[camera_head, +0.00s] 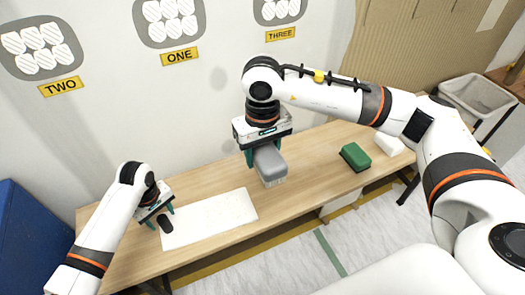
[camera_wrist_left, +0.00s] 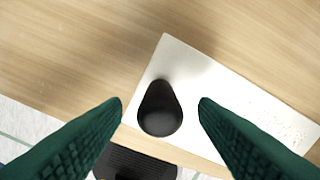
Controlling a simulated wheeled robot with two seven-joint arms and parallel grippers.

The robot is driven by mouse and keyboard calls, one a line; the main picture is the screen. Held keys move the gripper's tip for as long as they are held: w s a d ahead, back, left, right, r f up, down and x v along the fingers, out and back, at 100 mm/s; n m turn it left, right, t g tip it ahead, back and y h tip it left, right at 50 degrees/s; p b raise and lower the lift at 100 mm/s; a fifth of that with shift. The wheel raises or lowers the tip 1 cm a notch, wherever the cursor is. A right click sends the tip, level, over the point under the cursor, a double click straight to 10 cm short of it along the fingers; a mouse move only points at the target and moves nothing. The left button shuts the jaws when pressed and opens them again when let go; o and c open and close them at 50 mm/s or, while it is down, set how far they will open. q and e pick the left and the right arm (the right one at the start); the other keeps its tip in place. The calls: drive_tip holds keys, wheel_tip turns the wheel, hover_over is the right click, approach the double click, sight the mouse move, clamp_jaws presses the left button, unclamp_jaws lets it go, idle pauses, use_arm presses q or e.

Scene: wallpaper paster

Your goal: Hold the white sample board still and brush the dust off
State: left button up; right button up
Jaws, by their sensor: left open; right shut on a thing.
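The white sample board (camera_head: 215,217) lies flat on the wooden table. It also shows in the left wrist view (camera_wrist_left: 205,75), with small specks of dust (camera_wrist_left: 290,128) towards its right end. A black knob (camera_head: 166,224) stands near the board's left end. My left gripper (camera_head: 160,217) is open above the knob. In the left wrist view the knob (camera_wrist_left: 160,112) appears between the two green fingers, with gaps on both sides. My right gripper (camera_head: 264,154) is shut on a grey brush (camera_head: 271,166) with pale bristles, held to the right of the board.
A green block-like sponge or brush (camera_head: 355,157) and a white block (camera_head: 388,143) lie on the right of the wooden table (camera_head: 315,160). A grey bin (camera_head: 478,97) stands beyond. The wall holds panels labelled TWO (camera_head: 61,87), ONE (camera_head: 180,57) and THREE (camera_head: 280,34).

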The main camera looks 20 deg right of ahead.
use_arm(q)
wheel_tip(320, 180, down, 5)
drive_tip(key=b, duration=0.5)
clamp_jaws()
unclamp_jaws()
idle(0.4)
